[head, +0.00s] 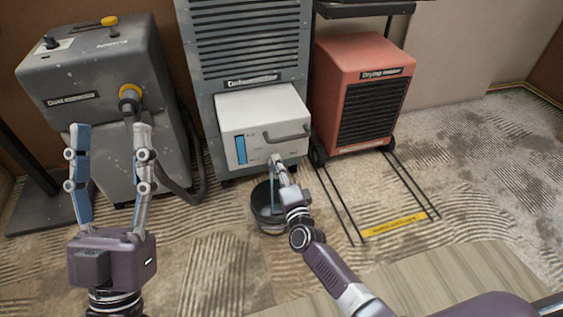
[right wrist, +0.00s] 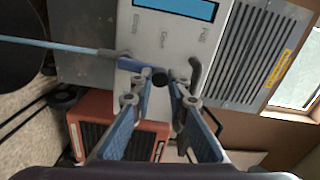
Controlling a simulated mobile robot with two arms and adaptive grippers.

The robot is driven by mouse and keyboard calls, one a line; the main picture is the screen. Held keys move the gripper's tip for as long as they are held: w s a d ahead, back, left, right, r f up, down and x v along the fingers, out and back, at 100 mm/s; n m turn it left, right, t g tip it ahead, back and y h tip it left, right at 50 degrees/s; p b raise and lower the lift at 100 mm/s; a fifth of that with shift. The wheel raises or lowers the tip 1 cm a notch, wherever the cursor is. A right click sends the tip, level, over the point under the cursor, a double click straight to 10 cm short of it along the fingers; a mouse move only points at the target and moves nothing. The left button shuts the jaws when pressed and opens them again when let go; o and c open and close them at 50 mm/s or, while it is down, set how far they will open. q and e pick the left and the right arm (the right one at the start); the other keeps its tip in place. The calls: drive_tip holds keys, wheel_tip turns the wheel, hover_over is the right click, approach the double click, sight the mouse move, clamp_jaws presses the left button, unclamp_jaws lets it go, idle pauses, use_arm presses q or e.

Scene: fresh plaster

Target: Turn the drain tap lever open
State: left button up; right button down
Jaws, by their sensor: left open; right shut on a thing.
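The white water tank (head: 262,122) sits in the front of the grey dehumidifier (head: 250,45), with a blue level window and a dark handle. The right wrist view shows its white face (right wrist: 172,40) close up, with small printed words. My right gripper (head: 277,160) is at the tank's lower front. My left gripper (head: 110,130) is raised, open and empty, in front of the grey machine at left.
A dark bucket (head: 264,212) stands on the floor below the tank, close to my right gripper. A grey machine (head: 95,80) with a hose is at left. A red dryer (head: 358,90) is at right, by a floor frame with a yellow label (head: 395,225).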

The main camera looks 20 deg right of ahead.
use_arm(q)
drive_tip(key=shift+w+d+f+g+y, duration=0.15)
drive_tip(key=shift+w+f+g+y, duration=0.35)
drive_tip(key=shift+w+f+g, duration=0.65)
use_arm(e)
drive_tip(key=shift+a+n, duration=0.35)
drive_tip(key=shift+n, duration=0.25)
use_arm(q)
drive_tip(key=shift+w+f+t, duration=0.1)
drive_tip(key=shift+f+t, duration=0.15)
use_arm(e)
drive_tip(key=c, duration=1.8)
unclamp_jaws()
drive_tip(key=shift+c, duration=0.2)
drive_tip(key=shift+s, duration=0.1)
drive_tip(key=s, duration=1.2)
drive_tip(key=shift+d, duration=0.25)
drive_tip(key=shift+w, duration=0.1)
